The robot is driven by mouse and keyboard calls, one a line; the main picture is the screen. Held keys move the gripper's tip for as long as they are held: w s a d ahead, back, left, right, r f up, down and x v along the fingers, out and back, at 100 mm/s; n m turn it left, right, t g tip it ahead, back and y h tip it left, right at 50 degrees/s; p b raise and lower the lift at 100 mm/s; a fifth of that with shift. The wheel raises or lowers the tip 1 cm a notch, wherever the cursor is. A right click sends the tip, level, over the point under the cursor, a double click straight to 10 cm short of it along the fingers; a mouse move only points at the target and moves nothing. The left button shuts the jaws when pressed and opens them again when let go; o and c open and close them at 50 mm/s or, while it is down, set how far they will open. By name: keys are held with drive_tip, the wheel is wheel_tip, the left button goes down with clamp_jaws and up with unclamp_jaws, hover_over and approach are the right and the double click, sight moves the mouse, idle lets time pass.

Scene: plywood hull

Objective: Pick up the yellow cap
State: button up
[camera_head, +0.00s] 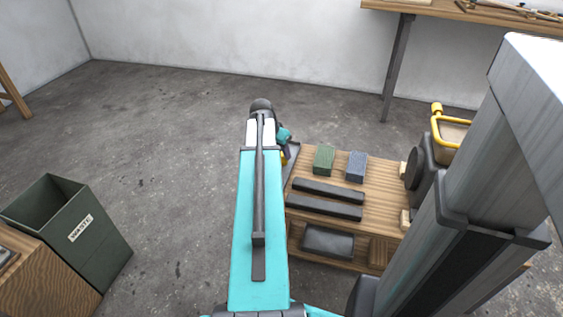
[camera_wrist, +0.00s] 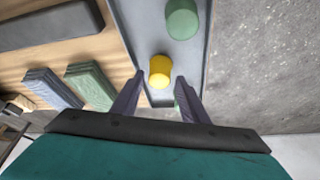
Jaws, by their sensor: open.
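The yellow cap (camera_wrist: 160,72) is a short cylinder on a narrow grey tray (camera_wrist: 143,28), in the upper middle of the wrist view. My gripper (camera_wrist: 160,77) is open. Its two dark fingers point toward the cap, with the cap seen between their tips. Nothing is held, and I cannot tell the height left between tips and cap. In the head view my arm hides most of the tray, and only a small yellow bit (camera_head: 284,159) shows beside the wrist.
A green cylinder (camera_wrist: 181,18) stands on the tray beyond the cap. A green block (camera_head: 324,159), a blue-grey block (camera_head: 356,167) and dark bars (camera_head: 325,205) lie on the wooden bench (camera_head: 385,190). A green waste bin (camera_head: 75,235) stands on the floor at left.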

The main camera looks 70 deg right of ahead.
sight(282, 154)
drive_tip(key=shift+b+x, duration=0.5)
drive_tip(key=shift+x, duration=1.15)
drive_tip(key=shift+c, duration=0.4)
drive_tip(key=c, duration=0.7)
